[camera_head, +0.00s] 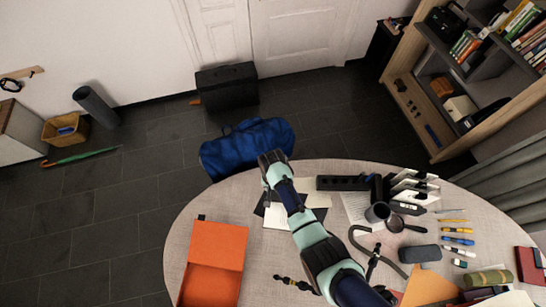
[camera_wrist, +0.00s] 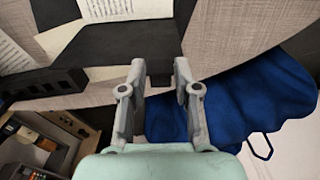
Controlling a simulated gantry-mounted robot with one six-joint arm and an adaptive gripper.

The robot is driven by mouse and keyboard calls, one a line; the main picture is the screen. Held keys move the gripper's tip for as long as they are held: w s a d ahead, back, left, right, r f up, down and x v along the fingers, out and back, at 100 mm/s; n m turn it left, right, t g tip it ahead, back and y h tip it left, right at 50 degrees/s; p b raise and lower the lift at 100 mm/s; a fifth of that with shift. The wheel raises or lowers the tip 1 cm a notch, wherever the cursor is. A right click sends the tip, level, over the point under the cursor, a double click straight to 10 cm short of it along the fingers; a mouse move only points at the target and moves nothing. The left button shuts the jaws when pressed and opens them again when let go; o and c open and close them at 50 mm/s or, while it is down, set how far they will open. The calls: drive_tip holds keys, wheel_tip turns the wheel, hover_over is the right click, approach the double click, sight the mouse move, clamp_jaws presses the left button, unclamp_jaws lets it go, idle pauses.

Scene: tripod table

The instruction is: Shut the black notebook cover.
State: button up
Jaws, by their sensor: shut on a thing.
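The black notebook (camera_wrist: 125,42) shows in the wrist view as a dark cover beside pale pages. A black part of it reaches down between my fingertips. My gripper (camera_wrist: 160,70) is shut on this black cover edge, with a finger on each side. In the head view my gripper (camera_head: 272,160) is at the far edge of the round table. Pale open pages (camera_head: 277,215) and a dark corner of the notebook show beside my arm, which hides part of them. I cannot tell the cover's exact angle.
An orange box (camera_head: 216,244) stands at the table's left. A black holder (camera_head: 342,183), a dark mug (camera_head: 377,212), pens and a grey case (camera_head: 419,254) crowd the right. A blue bag (camera_head: 247,147) lies on the floor beyond the table (camera_head: 185,240).

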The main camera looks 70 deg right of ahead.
drive_tip(key=shift+a, duration=0.2)
drive_tip(key=shift+s+a+r, duration=0.1)
drive_tip(key=shift+s+a+p, duration=0.25)
drive_tip(key=shift+a+p, duration=0.6)
drive_tip(key=shift+a, duration=0.1)
drive_tip(key=shift+s+a+f+p, duration=0.15)
drive_tip(key=shift+a+p, duration=0.15)
drive_tip(key=shift+a, duration=0.2)
drive_tip(key=shift+s+a+f+p, duration=0.15)
drive_tip(key=shift+a+p, duration=0.15)
drive_tip(key=shift+a, duration=0.2)
